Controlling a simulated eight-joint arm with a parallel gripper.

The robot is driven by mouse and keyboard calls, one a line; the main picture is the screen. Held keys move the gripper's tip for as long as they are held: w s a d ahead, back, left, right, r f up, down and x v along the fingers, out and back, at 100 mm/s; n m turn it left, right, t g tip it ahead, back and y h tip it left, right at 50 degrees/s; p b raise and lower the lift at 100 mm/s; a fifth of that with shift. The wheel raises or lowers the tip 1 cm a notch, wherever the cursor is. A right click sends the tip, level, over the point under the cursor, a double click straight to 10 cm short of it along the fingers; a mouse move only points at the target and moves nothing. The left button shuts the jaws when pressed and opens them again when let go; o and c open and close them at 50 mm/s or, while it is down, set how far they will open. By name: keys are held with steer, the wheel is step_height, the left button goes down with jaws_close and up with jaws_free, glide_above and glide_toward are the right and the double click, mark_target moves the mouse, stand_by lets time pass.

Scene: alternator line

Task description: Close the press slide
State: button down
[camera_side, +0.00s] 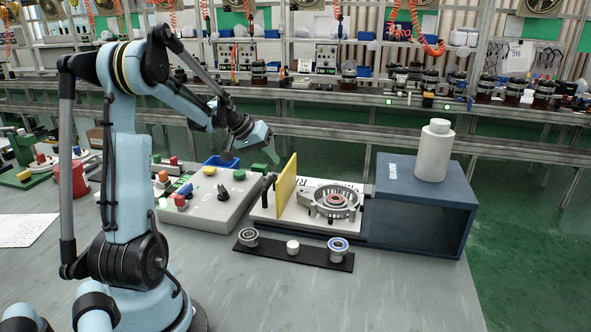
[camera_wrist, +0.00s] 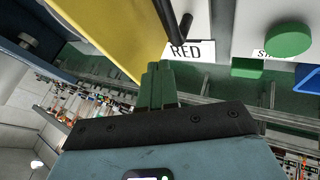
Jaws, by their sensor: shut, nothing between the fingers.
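The press slide (camera_side: 262,212) is a white plate pulled out to the left of the blue press housing (camera_side: 410,216). A yellow panel (camera_side: 286,185) stands upright at its left end, and it also fills the upper left of the wrist view (camera_wrist: 110,35). A black handle (camera_side: 268,186) sticks out on the panel's left side; it shows in the wrist view too (camera_wrist: 178,38). A round metal alternator part (camera_side: 334,202) lies on the slide. My gripper (camera_side: 272,157) has green fingers, shut and empty (camera_wrist: 158,72), above and near the handle; contact cannot be told.
A grey control box (camera_side: 220,208) with buttons stands left of the slide. A black strip (camera_side: 270,248) with bearings and a white piece lies in front. A white cylinder (camera_side: 433,153) stands on the housing.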

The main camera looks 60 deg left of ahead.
steer(key=shift+x, duration=2.7)
steer(key=shift+w, duration=0.1)
steer(key=w+d, duration=1.5)
steer(key=shift+w+d, duration=0.25)
steer(key=shift+d, duration=0.05)
steer(key=shift+s+r, duration=0.1)
steer(key=d+v, duration=0.1)
steer(key=v, duration=0.8)
steer(key=s+d+m, duration=0.4)
steer(key=s+d, duration=0.3)
steer(key=s, duration=0.3)
steer(key=s+d+m, duration=0.3)
steer(key=s+d, duration=0.5)
steer(key=s, duration=0.2)
steer(key=shift+s+f+m+y, duration=0.3)
steer(key=shift+m+y, duration=0.1)
